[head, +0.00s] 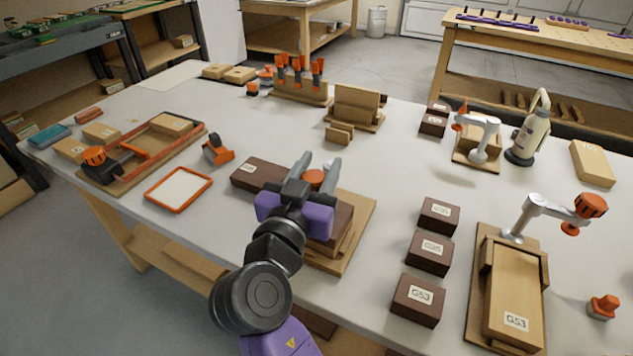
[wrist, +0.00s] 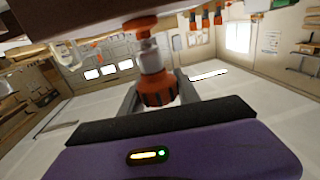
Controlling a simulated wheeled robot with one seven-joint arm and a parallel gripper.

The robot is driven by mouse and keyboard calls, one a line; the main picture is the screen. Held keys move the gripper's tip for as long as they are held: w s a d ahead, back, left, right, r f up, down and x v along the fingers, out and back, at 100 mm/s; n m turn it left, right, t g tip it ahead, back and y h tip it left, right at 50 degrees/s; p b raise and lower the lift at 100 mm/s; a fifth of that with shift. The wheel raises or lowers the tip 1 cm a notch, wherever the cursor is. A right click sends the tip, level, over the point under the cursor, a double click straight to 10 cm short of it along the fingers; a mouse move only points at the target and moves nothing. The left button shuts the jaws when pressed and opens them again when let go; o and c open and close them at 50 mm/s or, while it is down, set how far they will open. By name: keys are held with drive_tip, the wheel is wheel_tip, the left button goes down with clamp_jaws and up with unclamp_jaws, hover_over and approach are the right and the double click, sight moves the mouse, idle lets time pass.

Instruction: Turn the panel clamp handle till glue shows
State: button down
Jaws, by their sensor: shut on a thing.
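My gripper (head: 314,172) is over the middle of the bench, its fingers closed around an orange handle (head: 314,177). In the wrist view the ribbed orange handle (wrist: 158,90) sits between the finger tips (wrist: 158,98), with a pale metal shaft and an orange collar above it. I cannot make out any glue there.
A dark block (head: 257,175) lies left of my gripper. Further right is another clamp (head: 545,210) over a light panel. An orange-framed tray (head: 179,189) and a long orange clamp (head: 150,150) lie left.

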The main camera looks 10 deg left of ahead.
drive_tip(key=shift+d+f+m+g+h+b, duration=0.15)
drive_tip(key=shift+m+g+h+b, duration=0.35)
drive_tip(key=shift+m+h+b, duration=0.7)
drive_tip(key=shift+s+h, duration=0.1)
drive_tip(key=shift+h, duration=0.5)
drive_tip(key=c, duration=0.9)
unclamp_jaws()
drive_tip(key=shift+s, duration=0.1)
drive_tip(key=v, duration=0.7)
drive_tip(key=shift+s+r, duration=0.2)
drive_tip(key=shift+s, duration=0.1)
